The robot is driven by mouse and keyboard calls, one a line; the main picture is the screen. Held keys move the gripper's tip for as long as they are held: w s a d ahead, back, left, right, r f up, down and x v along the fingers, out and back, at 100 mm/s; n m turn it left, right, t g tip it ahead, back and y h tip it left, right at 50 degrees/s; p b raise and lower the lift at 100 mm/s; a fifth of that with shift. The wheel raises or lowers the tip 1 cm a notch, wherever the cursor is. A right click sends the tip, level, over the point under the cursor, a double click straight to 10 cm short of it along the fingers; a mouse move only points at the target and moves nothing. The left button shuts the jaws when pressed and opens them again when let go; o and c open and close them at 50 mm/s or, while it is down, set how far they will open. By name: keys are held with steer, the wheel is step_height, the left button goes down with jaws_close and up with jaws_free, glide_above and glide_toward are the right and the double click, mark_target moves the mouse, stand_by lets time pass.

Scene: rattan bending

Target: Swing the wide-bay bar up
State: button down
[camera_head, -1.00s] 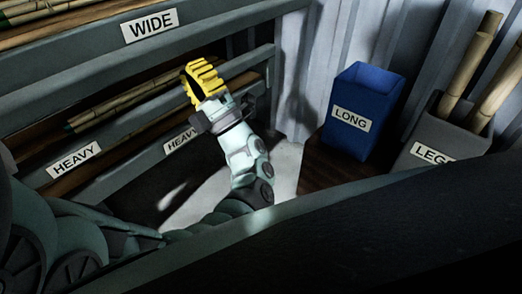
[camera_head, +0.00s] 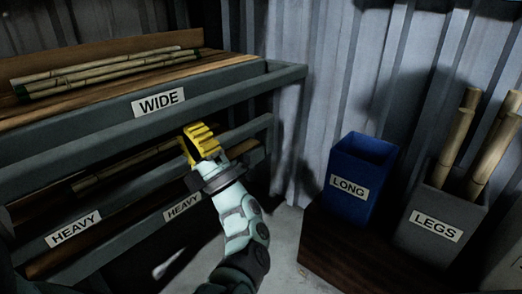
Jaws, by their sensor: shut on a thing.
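The wide-bay bar (camera_head: 255,88) is a long grey rail across the front of the upper shelf, below the white WIDE label (camera_head: 158,102). It slopes down to the left in the picture. My gripper (camera_head: 201,143), with yellow ribbed fingers, is at the lower edge of this bar, right of the label. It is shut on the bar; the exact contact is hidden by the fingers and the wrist. Several bamboo poles (camera_head: 105,70) lie on the wide shelf behind the bar.
Below is a lower bay with HEAVY labels (camera_head: 75,229) and darker poles (camera_head: 120,168). To the right, a blue LONG bin (camera_head: 360,155) and a grey LEGS bin (camera_head: 470,222) with upright poles stand on a brown base. A corrugated wall is behind.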

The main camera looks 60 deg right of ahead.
mark_target(193, 109)
steer(key=shift+w+r+y, duration=0.1)
steer(key=shift+r+y, duration=0.05)
steer(key=shift+y, duration=0.15)
steer(key=shift+s+a+r+p, duration=0.1)
steer(key=shift+s+r+p, duration=0.05)
steer(key=shift+r+p, duration=0.7)
steer(key=shift+s+r+p, duration=0.1)
steer(key=shift+r+p, duration=0.5)
steer(key=shift+r, duration=0.45)
steer(key=shift+r, duration=0.15)
steer(key=shift+r+p, duration=1.25)
steer(key=shift+r, duration=0.2)
